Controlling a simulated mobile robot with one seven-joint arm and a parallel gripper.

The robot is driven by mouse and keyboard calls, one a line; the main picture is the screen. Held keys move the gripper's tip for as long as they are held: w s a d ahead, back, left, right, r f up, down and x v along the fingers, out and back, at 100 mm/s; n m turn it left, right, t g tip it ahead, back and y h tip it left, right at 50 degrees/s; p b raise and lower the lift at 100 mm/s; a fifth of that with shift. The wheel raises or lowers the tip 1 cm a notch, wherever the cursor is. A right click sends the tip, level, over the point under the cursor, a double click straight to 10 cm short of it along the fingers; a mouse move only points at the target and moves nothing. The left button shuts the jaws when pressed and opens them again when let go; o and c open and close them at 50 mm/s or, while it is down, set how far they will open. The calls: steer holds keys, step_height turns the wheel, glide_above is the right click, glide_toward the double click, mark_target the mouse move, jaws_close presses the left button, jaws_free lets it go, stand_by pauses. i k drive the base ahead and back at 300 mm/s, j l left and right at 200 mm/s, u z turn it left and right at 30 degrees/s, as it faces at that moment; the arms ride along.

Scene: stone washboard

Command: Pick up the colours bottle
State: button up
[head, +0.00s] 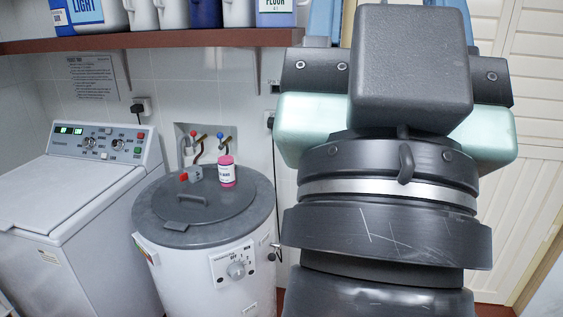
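No bottle with a readable "colours" label shows. A small pink bottle (227,172) with a pink cap and a white label stands upright on the grey round lid (240,199) of a white drum-shaped machine; its label is too small to read. On the shelf above, a bottle labelled "LIGHT" (76,14), several plain white and blue bottles, and one labelled "FLOOR" (275,8) are cut off by the top edge. My arm fills the right half of the view; my gripper is not in view.
A small red and grey block (190,175) lies left of the pink bottle. A white washing machine (70,210) stands at left. The red-brown shelf (150,39) overhangs the machines. Taps (207,143) sit in a wall recess behind the lid. My arm hides what is behind it.

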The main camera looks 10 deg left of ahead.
mark_target(225, 158)
steer(key=i+j+u, duration=0.4)
steer(key=i+j, duration=0.95)
steer(key=i, duration=0.35)
steer(key=i+j+u, duration=0.15)
steer(key=i, duration=0.4)
